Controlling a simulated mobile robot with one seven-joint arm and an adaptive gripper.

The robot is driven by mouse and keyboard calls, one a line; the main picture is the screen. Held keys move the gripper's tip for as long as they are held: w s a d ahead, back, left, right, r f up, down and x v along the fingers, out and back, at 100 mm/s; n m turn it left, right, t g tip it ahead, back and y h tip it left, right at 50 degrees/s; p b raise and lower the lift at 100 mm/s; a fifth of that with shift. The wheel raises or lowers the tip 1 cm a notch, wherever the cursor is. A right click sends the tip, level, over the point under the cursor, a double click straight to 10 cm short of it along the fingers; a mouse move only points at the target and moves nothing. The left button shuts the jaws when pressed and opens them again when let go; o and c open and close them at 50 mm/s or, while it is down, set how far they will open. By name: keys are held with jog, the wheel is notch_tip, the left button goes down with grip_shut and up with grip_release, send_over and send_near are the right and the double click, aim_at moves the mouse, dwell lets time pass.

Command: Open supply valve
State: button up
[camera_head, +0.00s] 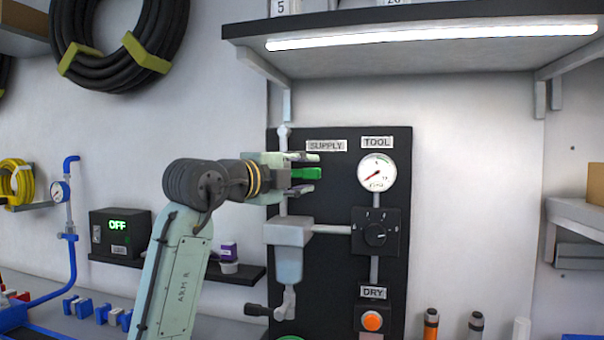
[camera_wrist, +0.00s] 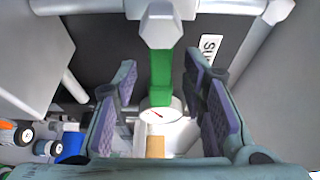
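The supply valve's green handle (camera_head: 306,173) sticks out to the right just below the SUPPLY label (camera_head: 326,146) on the dark panel (camera_head: 340,205). In the wrist view the green handle (camera_wrist: 161,85) runs down from a grey hexagonal hub (camera_wrist: 162,25). My gripper (camera_head: 303,171) is at the handle, with one finger above and one below it in the head view. In the wrist view my gripper (camera_wrist: 163,88) is open, its purple pads on both sides of the handle with gaps between. The valve body is mostly hidden behind my gripper in the head view.
Right of the handle are a TOOL gauge (camera_head: 376,172) and a black knob (camera_head: 375,235). Below are a filter bowl (camera_head: 289,262) and an orange DRY button (camera_head: 372,320). A lit shelf (camera_head: 430,55) overhangs the panel. A box reading OFF (camera_head: 118,235) stands left.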

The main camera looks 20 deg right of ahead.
grip_shut()
dwell(0.7)
